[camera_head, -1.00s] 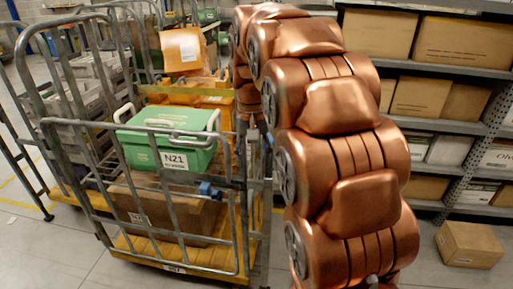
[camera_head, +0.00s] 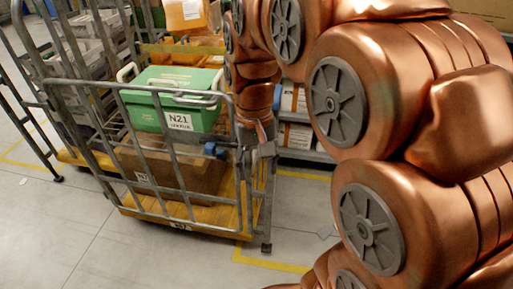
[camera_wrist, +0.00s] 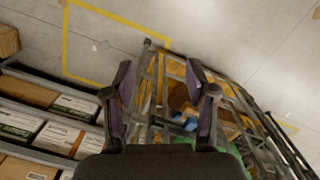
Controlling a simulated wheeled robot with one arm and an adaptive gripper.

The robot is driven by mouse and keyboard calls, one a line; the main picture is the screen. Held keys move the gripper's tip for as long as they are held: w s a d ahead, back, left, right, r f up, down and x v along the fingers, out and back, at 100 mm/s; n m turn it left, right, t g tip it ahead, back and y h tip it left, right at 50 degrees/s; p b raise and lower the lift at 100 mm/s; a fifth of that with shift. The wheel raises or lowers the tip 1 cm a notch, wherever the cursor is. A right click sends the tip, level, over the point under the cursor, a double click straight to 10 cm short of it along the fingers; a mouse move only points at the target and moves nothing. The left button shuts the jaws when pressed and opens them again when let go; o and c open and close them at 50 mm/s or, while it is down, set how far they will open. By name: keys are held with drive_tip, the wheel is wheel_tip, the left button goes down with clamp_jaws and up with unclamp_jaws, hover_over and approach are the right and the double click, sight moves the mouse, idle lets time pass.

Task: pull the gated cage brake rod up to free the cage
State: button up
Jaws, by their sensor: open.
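The gated cage (camera_head: 75,100) is a grey tubular roll cage on a yellow base (camera_head: 175,215), with a barred gate facing me. A blue piece (camera_head: 214,151) sits at the gate's right side; it also shows in the wrist view (camera_wrist: 187,124). I cannot tell whether it belongs to the brake rod, and I cannot single the rod out. My gripper (camera_wrist: 160,76) is open and empty, its fingers spread above the cage's bars and corner post. In the head view my copper arm reaches down to the cage's right edge, where the gripper is hard to make out.
The cage holds a green N21 crate (camera_head: 190,112) above a brown carton (camera_head: 160,170). More cages with grey bins (camera_head: 75,65) stand at the left. Shelving with boxes (camera_wrist: 50,137) is beside the cage.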

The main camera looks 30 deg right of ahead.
drive_tip(key=shift+s+a+f, duration=0.25)
drive_tip(key=shift+s+a, duration=0.05)
drive_tip(key=shift+s, duration=0.35)
drive_tip(key=shift+s+a+f, duration=0.2)
drive_tip(key=shift+s+a, duration=0.05)
drive_tip(key=shift+s, duration=0.4)
drive_tip(key=shift+s, duration=0.1)
drive_tip(key=s+a+f+n, duration=0.1)
drive_tip(key=s+f, duration=0.2)
drive_tip(key=s, duration=0.3)
drive_tip(key=s+a+f+n, duration=0.2)
drive_tip(key=s+f, duration=0.1)
drive_tip(key=s, duration=0.3)
drive_tip(key=shift+s+a+g, duration=0.25)
drive_tip(key=shift+s+g, duration=0.05)
drive_tip(key=shift+s, duration=0.05)
